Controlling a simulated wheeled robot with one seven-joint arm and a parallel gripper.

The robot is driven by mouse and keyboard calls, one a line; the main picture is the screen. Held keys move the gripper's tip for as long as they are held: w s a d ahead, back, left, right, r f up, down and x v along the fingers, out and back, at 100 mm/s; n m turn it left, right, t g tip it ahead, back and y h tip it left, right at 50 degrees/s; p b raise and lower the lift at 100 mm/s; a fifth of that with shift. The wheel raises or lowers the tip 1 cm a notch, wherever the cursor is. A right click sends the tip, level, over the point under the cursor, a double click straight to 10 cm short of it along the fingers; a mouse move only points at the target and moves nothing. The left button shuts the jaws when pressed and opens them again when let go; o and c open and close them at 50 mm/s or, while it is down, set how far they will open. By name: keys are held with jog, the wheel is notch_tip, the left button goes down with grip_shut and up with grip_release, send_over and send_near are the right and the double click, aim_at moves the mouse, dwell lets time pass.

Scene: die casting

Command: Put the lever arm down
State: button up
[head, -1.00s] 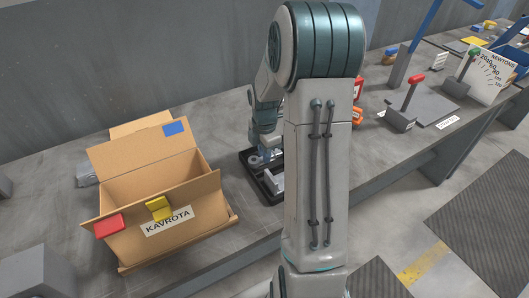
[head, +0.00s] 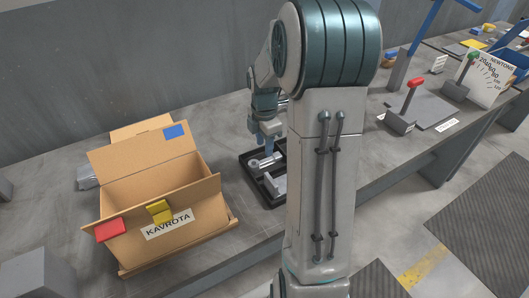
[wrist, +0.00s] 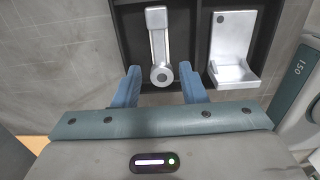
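The lever arm (wrist: 157,45) is a silver bar with a round boss at its near end. It lies in the left compartment of a black tray (wrist: 201,30), and it also shows in the head view (head: 265,162). My gripper (wrist: 161,75) is open and empty, with its blue fingers apart on either side of the boss and clear of it. In the head view my gripper (head: 266,143) hangs a little above the tray. A silver bracket (wrist: 232,52) lies in the right compartment.
Red-knobbed (head: 415,82) and green-knobbed (head: 473,55) levers stand farther right. Bare bench lies behind the tray.

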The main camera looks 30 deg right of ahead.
aim_at(265, 161)
notch_tip(265, 161, up, 6)
jog(key=shift+r, duration=0.2)
dwell(0.5)
